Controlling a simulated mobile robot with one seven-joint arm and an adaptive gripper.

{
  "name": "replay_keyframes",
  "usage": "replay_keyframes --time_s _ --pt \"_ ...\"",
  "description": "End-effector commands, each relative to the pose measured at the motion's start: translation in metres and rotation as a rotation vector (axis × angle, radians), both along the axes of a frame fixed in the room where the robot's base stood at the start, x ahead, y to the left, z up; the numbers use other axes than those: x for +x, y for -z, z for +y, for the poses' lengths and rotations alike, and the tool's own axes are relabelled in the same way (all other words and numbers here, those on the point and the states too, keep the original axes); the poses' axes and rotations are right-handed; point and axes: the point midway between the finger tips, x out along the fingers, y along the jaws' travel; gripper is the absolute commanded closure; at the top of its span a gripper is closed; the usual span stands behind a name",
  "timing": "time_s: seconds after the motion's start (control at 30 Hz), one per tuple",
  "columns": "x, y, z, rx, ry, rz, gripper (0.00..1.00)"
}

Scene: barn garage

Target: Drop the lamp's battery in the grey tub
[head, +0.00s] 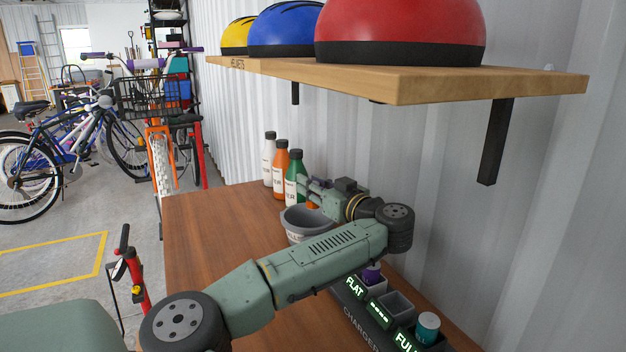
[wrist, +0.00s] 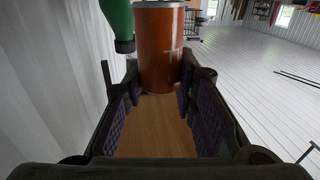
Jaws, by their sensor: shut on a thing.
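My gripper (head: 310,188) is shut on an orange cylinder (wrist: 160,48) with a grey rim and a pale plus mark, which looks like the battery. The wrist view shows the cylinder between the two fingertips, above bare wood. In the head view a small bit of orange (head: 312,205) shows under the gripper. The grey tub (head: 296,228) stands on the bench below and beside the gripper. My arm hides part of the tub and its inside is hardly visible. I cannot tell whether the battery is over its opening. No lamp can be made out.
White, orange and green bottles (head: 295,178) stand by the wall, close to my gripper. A charger (head: 362,318) at the front holds a purple and a teal battery, with an empty bay between. A helmet shelf (head: 400,80) overhangs the bench. The bench's left side (head: 205,235) is clear.

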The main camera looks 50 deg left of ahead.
Motion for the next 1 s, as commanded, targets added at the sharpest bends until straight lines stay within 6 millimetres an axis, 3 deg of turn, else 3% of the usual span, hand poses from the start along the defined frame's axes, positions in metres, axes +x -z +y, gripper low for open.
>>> replay_keyframes --time_s 0.13,0.17,0.47,0.8,1.0 --pt "0.0 -0.001 0.0 0.001 0.0 0.0 1.0" --pt "0.0 -0.001 0.0 0.001 0.0 0.0 0.73" --pt "0.0 -0.001 0.0 0.001 0.0 0.0 0.53" --pt "0.0 -0.002 0.0 0.0 0.0 0.0 0.51" --pt "0.0 -0.026 0.0 0.0 -0.001 -0.004 0.51"
